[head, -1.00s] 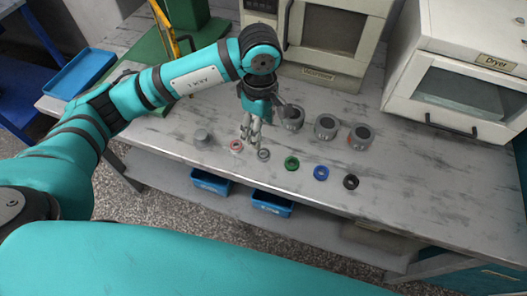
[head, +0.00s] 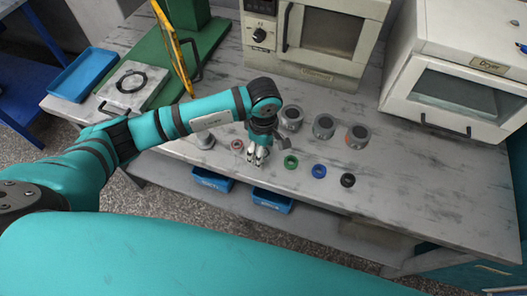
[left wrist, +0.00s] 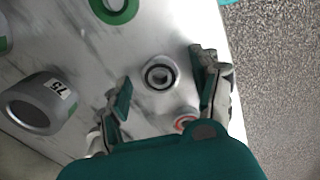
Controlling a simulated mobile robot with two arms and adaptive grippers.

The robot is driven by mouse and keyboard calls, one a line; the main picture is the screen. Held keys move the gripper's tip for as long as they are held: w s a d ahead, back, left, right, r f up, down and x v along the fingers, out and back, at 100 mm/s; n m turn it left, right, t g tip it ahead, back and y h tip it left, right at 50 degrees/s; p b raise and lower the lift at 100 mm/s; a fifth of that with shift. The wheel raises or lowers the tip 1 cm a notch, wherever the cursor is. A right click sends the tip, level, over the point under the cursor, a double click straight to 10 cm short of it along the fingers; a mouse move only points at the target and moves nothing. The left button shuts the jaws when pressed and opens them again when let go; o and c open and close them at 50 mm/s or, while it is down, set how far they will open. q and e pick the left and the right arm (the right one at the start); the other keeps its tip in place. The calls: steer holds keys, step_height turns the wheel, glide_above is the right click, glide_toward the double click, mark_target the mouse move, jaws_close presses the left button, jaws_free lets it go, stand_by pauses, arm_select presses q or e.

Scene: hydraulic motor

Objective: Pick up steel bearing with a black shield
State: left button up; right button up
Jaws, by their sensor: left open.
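The steel bearing with a black shield (left wrist: 160,75) lies flat on the bench in the left wrist view. It shows as a silver ring with a dark inner band. My left gripper (left wrist: 163,86) is open, with one finger to each side of the bearing and apart from it. In the head view my left gripper (head: 257,157) points down at the bench and hides the bearing. My right gripper is not in view.
A red-centred ring (head: 237,146) lies left of the gripper; green (head: 290,162), blue (head: 319,171) and black (head: 347,180) rings lie to its right. Grey cylindrical housings (head: 324,126) stand behind. The bench (head: 420,190) is clear at the right. Blue bins (head: 272,200) sit below its front edge.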

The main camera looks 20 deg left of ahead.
arm_select(q)
steer(key=shift+c, duration=0.4)
steer(key=c, duration=1.2)
steer(key=shift+r, duration=0.15)
